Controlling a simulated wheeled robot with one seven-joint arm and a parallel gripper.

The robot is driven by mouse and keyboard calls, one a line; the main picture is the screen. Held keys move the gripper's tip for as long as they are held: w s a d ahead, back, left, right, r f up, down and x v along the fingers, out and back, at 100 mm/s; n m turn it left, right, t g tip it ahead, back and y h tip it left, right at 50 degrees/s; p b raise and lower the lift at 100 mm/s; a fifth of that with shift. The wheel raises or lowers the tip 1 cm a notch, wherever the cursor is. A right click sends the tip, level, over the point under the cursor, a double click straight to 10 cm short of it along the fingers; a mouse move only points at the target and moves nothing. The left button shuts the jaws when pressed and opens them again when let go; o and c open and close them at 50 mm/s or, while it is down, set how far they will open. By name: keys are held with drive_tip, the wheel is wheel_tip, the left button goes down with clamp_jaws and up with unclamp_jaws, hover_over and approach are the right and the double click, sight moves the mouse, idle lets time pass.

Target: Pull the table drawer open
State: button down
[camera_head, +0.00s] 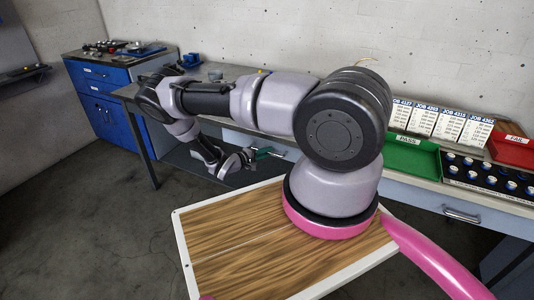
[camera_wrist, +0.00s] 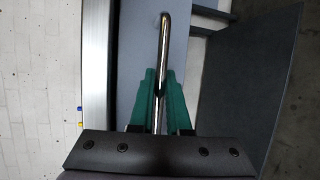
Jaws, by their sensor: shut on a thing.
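The table drawer has a pale blue-grey front (camera_wrist: 135,50) with a slim metal bar handle (camera_wrist: 165,35) in the wrist view. My gripper (camera_wrist: 160,88) has green fingers on both sides of the handle and is shut on it. In the head view my gripper (camera_head: 262,153) is at the table's front, left of my arm's large joint, and my arm partly hides that drawer. How far the drawer stands out from the table is hard to tell.
The workbench (camera_head: 225,72) runs along the wall. On its right are a green bin (camera_head: 412,157), a red bin (camera_head: 512,150), job cards (camera_head: 440,122) and a tray of small parts (camera_head: 485,178). Another drawer handle (camera_head: 462,215) is at right. A blue cabinet (camera_head: 100,100) stands at left; the floor before it is clear.

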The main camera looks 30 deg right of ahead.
drive_tip(key=shift+a, duration=0.1)
drive_tip(key=s+a, duration=1.4)
drive_tip(key=a, duration=0.4)
drive_tip(key=shift+s+a, duration=0.3)
drive_tip(key=c, duration=0.9)
unclamp_jaws()
drive_tip(key=v, duration=1)
drive_tip(key=shift+s+a, duration=0.1)
drive_tip(key=shift+a, duration=0.3)
